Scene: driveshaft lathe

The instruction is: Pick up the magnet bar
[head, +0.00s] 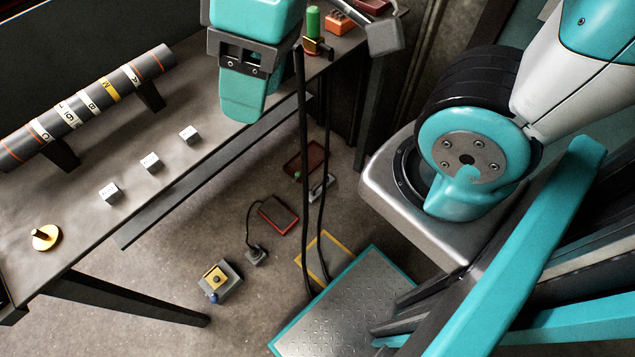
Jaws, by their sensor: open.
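My gripper (247,95) hangs down from the top over the far part of the table, its teal end seen below a grey bracket. Its jaws stand open with nothing visible between them. An upright green handle-like piece (313,24) with a brass-coloured lower part stands just right of it, at the table's far end. This may be the magnet bar, but I cannot tell for sure. Its lower part is partly hidden. No gripper contact with it shows.
A dark labelled shaft (92,100) lies on supports on the grey table (105,150). An orange block (340,22) is at the far end. A yellow-topped box (217,279) stands on the floor.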

